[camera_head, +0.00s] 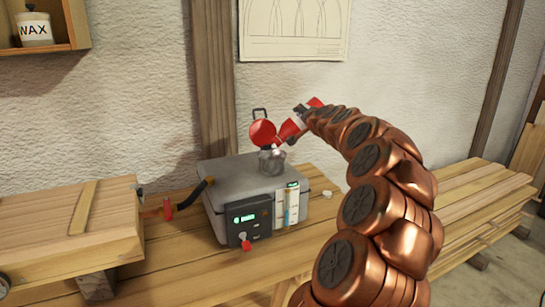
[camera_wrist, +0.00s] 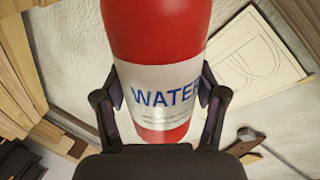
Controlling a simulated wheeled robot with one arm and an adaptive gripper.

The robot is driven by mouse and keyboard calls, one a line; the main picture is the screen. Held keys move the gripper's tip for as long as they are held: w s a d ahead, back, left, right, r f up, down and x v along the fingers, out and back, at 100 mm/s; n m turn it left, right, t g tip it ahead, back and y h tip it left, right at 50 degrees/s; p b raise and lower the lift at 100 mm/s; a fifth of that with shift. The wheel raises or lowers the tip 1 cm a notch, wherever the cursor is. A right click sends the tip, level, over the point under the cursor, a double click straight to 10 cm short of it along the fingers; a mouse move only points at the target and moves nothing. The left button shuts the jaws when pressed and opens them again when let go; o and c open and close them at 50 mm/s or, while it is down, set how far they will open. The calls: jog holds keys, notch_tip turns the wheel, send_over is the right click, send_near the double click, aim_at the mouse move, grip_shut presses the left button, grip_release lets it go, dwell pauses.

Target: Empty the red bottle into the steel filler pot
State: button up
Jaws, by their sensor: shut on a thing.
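The red bottle (camera_head: 289,129) is tilted, its narrow end pointing down and left at the steel filler pot (camera_head: 272,162). My gripper (camera_head: 303,113) is shut around the bottle's white label; in the wrist view the label reads "WATER" (camera_wrist: 155,97), with a finger on each side of the bottle (camera_wrist: 155,30). The pot sits on top of a grey box (camera_head: 225,170). The bottle's mouth is just above the pot; I cannot tell whether they touch or whether water is flowing. A round red lid (camera_head: 262,132) stands up behind the pot.
The box's front has a lit panel (camera_head: 247,219), a sight gauge (camera_head: 291,205) and a red knob (camera_head: 245,243). A small white cap (camera_head: 327,194) lies on the bench at right.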

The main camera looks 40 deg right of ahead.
jog(key=shift+w+a+r+n, duration=0.25)
jog(key=shift+a+r+n, duration=0.2)
jog(key=shift+n, duration=0.05)
jog(key=shift+w+a+r+n+h+b, duration=0.2)
jog(key=shift+a+r+n+h+b, duration=0.1)
jog(key=shift+a+r+n, duration=0.15)
jog(key=shift+w+a+r+n+h+b, duration=0.2)
jog(key=shift+a+r+n+b, duration=0.1)
jog(key=shift+a+n, duration=0.2)
jog(key=shift+d, duration=0.1)
jog(key=shift+s+d+f+m, duration=0.1)
jog(key=shift+d+m, duration=0.1)
jog(key=shift+m, duration=0.15)
jog(key=shift+s+d+f+m+y+p, duration=0.25)
jog(key=shift+d+f+m+p, duration=0.15)
jog(key=shift+d+m, duration=0.1)
jog(key=shift+s+d+f+m+y+p, duration=0.25)
jog(key=shift+d+f+m+p, duration=0.1)
jog(key=shift+d+m, duration=0.1)
jog(key=shift+f, duration=0.15)
